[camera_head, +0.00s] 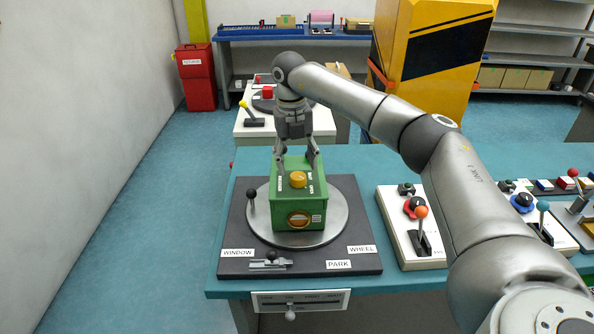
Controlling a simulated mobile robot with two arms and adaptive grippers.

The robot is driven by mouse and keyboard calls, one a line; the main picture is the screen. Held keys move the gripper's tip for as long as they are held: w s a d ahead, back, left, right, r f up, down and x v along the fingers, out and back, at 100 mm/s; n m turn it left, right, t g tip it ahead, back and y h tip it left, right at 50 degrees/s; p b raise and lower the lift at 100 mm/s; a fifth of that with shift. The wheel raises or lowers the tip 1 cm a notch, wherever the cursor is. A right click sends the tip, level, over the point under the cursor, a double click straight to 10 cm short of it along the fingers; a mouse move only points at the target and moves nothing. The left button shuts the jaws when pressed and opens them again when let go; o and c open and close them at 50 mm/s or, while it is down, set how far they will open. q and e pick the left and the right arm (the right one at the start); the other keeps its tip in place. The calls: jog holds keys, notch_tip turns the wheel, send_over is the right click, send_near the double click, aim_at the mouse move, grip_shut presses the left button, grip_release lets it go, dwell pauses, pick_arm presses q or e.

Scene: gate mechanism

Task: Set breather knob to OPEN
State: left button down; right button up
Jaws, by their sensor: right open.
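A green box (299,210) stands upright on a round grey turntable (335,228). A yellow breather knob (298,180) sits on top of the box, with small white lettering around it. The lettering is too small to read surely, so I cannot tell the knob's setting. My right gripper (298,162) points down over the back of the box top. Its two fingers are spread, one to each side, just behind and above the knob. I see nothing between them, and cannot tell whether they touch the box. My left gripper is out of view.
The turntable lies on a dark base plate (233,262) with WINDOW, WHEEL and PARK labels and a black-knobbed lever (252,200). A white control panel (404,236) with an orange-tipped lever (421,222) stands to the right. A white bench (265,132) stands behind.

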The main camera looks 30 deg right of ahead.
aim_at(294, 175)
notch_tip(294, 175, up, 8)
jog(key=shift+a, duration=0.25)
jog(key=shift+w+f, duration=0.1)
dwell(0.5)
